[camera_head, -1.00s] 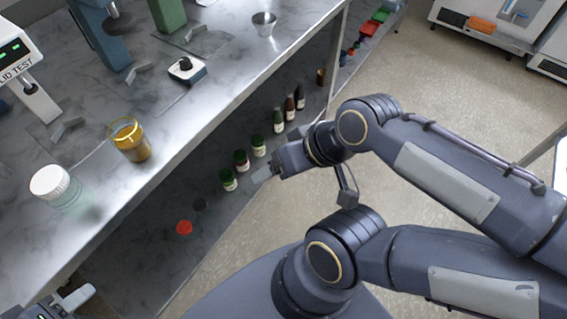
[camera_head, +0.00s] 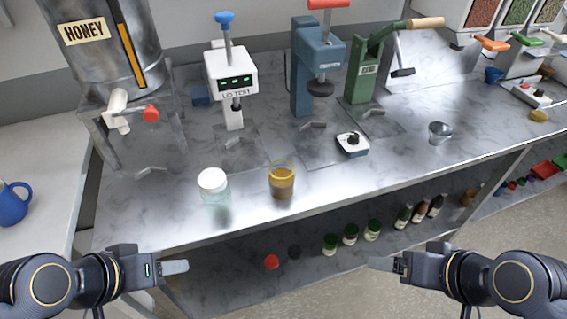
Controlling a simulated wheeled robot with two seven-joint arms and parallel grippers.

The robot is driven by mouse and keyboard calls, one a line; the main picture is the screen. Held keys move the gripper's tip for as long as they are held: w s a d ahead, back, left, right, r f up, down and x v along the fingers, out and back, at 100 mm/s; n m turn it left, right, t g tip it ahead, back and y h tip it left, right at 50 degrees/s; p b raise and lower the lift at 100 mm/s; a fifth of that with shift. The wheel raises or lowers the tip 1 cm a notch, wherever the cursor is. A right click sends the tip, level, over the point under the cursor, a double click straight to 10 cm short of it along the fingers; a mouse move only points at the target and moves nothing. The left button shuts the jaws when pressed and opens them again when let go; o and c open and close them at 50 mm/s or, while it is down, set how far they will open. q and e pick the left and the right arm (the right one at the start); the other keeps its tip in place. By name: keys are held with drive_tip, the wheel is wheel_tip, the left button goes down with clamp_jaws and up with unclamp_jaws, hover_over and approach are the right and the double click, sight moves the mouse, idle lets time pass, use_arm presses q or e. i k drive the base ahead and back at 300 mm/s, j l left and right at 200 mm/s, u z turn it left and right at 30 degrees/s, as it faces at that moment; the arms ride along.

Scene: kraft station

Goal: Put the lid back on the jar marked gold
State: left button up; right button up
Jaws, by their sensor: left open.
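An open glass jar (camera_head: 282,184) with amber contents and a golden rim stands upright near the front edge of the worktop. No "gold" lettering is readable on it. To its left stands a clear jar (camera_head: 214,192) with a white lid on. A red round lid-like disc (camera_head: 271,262) and a dark one (camera_head: 294,251) lie on the lower shelf. My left gripper (camera_head: 176,267) is open and empty, in front of the bench, left of the red disc. My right gripper (camera_head: 384,264) is in front of the bench on the right, touching nothing; its jaw gap is not clear.
A honey tank (camera_head: 95,45), a white lid tester (camera_head: 231,75), a blue press (camera_head: 314,70) and a green press (camera_head: 366,75) stand along the back. A metal cup (camera_head: 439,133) is at the right. Several green-capped jars (camera_head: 350,235) and bottles line the lower shelf.

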sight(282, 178)
drive_tip(key=z, duration=1.65)
drive_tip(key=k+j+u, duration=0.1)
drive_tip(key=u, duration=0.3)
drive_tip(key=j+u, duration=0.15)
drive_tip(key=u, duration=0.3)
drive_tip(key=k+j+u, duration=0.1)
drive_tip(key=u, duration=0.3)
drive_tip(key=i+l, duration=0.15)
drive_tip(key=l, duration=0.2)
drive_tip(key=i+l, duration=0.2)
drive_tip(key=l, duration=0.2)
drive_tip(key=i+l+u, duration=0.1)
drive_tip(key=l, duration=0.25)
drive_tip(key=i+l, duration=0.4)
drive_tip(key=l, duration=0.35)
drive_tip(key=i+l+u, duration=0.1)
drive_tip(key=l, duration=0.25)
drive_tip(key=i+l, duration=0.2)
drive_tip(key=l, duration=0.2)
drive_tip(key=i+l, duration=0.15)
drive_tip(key=l, duration=0.25)
drive_tip(key=u, duration=0.05)
